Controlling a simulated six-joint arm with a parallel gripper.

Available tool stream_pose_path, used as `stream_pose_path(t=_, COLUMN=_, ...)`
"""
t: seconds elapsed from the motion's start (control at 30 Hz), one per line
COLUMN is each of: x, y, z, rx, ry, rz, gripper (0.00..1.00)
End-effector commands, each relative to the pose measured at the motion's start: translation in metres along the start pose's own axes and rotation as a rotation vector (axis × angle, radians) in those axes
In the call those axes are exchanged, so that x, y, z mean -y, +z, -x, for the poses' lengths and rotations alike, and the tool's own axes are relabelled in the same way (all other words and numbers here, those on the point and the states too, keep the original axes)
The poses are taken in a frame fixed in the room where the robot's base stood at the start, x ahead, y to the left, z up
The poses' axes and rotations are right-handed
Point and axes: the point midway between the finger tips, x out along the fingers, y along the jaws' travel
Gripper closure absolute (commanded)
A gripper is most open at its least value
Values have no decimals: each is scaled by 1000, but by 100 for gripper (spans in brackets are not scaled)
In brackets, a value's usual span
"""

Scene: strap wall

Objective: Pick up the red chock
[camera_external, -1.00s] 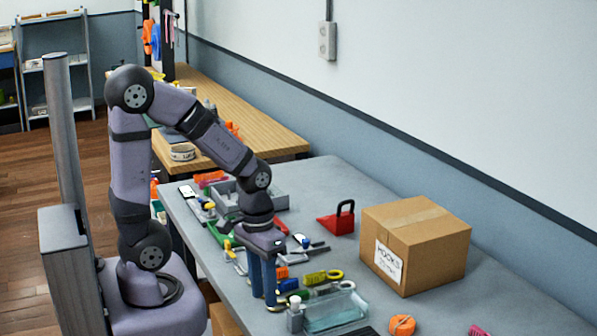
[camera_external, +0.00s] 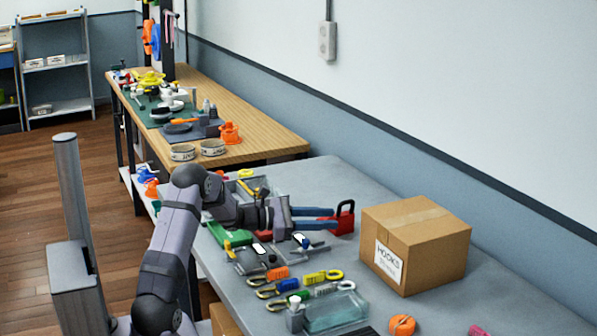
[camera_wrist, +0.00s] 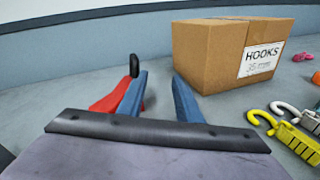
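The red chock (camera_external: 346,219), a red wedge with a dark handle, sits on the grey table beside the cardboard box. My gripper (camera_external: 333,217) is stretched out low over the table toward it, with two blue fingers spread apart. In the wrist view the chock (camera_wrist: 108,101) lies at the left, partly hidden behind the left finger, and its black handle stands up beyond that finger. The gap between the fingers of my gripper (camera_wrist: 160,78) shows only bare table. I cannot tell whether a finger touches the chock.
A cardboard box (camera_external: 415,243) labelled HOOKS stands right of the chock, close beyond the right finger in the wrist view. Several hooks and straps, a clear tray (camera_external: 335,311) and an orange roll (camera_external: 402,325) lie nearer the front. The wall runs behind the table.

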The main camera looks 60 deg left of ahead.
Motion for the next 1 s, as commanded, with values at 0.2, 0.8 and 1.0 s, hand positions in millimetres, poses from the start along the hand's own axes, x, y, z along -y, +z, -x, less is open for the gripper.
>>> stream_pose_path(t=0.2, x=-40, y=-16, z=18, rx=63, ry=113, rz=57, gripper=68)
stream_pose_path(t=0.8, x=-43, y=-12, z=-7, rx=65, ry=114, rz=59, gripper=68)
stream_pose_path(t=1.0, x=-41, y=-7, z=-30, rx=65, ry=113, rz=58, gripper=68)
